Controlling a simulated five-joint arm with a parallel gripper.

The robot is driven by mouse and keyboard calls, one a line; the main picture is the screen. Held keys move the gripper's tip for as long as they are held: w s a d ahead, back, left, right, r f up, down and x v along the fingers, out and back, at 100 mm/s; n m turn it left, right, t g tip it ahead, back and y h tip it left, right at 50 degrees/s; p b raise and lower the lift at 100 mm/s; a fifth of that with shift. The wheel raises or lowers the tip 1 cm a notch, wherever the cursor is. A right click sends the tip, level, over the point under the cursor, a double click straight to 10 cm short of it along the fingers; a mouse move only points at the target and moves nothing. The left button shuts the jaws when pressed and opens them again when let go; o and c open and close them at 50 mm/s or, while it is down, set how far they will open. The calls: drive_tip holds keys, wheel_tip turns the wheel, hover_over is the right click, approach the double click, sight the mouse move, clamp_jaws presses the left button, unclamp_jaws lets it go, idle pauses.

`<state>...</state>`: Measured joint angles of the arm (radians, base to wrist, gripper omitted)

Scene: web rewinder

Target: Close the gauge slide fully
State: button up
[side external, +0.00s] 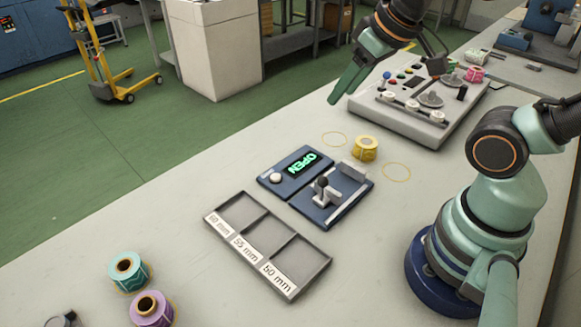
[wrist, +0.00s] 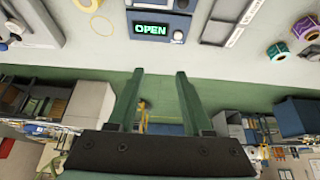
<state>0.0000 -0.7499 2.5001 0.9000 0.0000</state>
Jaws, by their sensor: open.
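The gauge (side external: 318,215) is a blue base with a rail, a grey slide block and a black-knobbed handle (side external: 323,184). A blue display box (side external: 296,172) with a white button stands beside it and reads OPEN in green. In the wrist view the display (wrist: 151,29) is near the top edge, and the gauge is mostly cut off. My gripper (side external: 338,95) is raised over the table's far edge, well away from the gauge. In the wrist view its two green fingers (wrist: 159,73) are apart with nothing between them.
A yellow roll (side external: 365,148) stands right behind the gauge. A three-compartment tray (side external: 297,282) with size labels lies in front. Teal (side external: 127,271) and purple (side external: 151,308) rolls are front left. A control panel (side external: 405,118) with knobs stands behind. Bare tabletop lies left of the tray.

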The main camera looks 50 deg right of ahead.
drive_tip(key=shift+o, duration=0.8)
drive_tip(key=n+g, duration=0.3)
drive_tip(key=g, duration=0.3)
hover_over(322, 177)
wheel_tip(322, 177, down, 6)
wheel_tip(322, 177, down, 12)
drive_tip(key=shift+s+r, duration=0.1)
drive_tip(key=shift+r, duration=0.05)
clamp_jaws()
idle(0.8)
